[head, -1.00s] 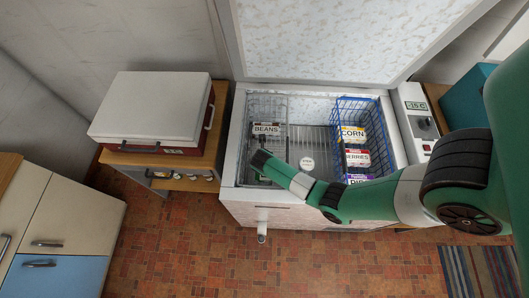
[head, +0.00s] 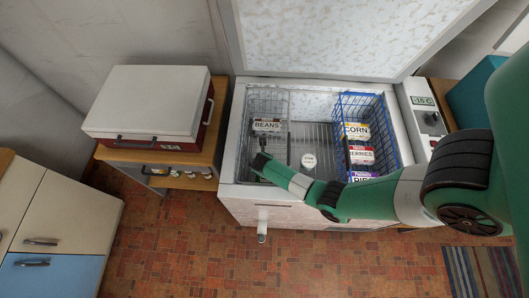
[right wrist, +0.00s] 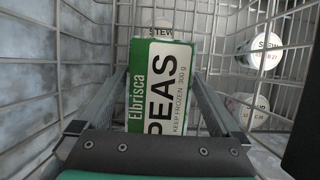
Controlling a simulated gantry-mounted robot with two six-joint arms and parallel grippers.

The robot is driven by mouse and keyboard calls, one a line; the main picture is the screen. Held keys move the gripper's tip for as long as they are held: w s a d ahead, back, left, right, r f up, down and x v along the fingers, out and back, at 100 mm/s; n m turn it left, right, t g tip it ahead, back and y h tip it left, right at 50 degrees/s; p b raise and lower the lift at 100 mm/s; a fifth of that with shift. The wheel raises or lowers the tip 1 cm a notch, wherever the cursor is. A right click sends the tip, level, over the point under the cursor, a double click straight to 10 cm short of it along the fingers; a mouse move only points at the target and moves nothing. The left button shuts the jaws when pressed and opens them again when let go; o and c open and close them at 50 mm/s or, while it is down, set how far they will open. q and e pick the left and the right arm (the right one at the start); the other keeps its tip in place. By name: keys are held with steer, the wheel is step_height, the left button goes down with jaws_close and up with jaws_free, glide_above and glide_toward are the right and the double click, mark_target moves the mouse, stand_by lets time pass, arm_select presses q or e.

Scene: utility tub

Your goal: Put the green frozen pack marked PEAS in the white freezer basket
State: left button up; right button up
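In the right wrist view the green and white pack marked PEAS (right wrist: 165,90) lies between the spread fingers of my right gripper (right wrist: 160,75). Wire mesh of the white freezer basket (right wrist: 88,32) surrounds it. I cannot tell whether the fingers press on the pack's sides. In the head view my right gripper (head: 261,161) is at the front of the white basket (head: 268,92), on the freezer's left side. The pack is not visible there, apparently behind the gripper. My left gripper is out of view.
A blue wire basket (head: 375,98) on the freezer's right holds CORN (head: 356,131), BERRIES (head: 360,154) and a purple pack (head: 361,176). A white-lidded tub (head: 309,161) stands on the freezer floor between the baskets. The raised lid (head: 330,35) stands behind.

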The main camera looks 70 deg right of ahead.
steer(key=shift+r+p, duration=0.3)
steer(key=shift+r, duration=0.1)
steer(key=p+v, duration=0.6)
steer(key=v, duration=0.5)
steer(key=shift+a+r, duration=0.2)
steer(key=shift+a, duration=0.1)
steer(key=shift+s, duration=0.1)
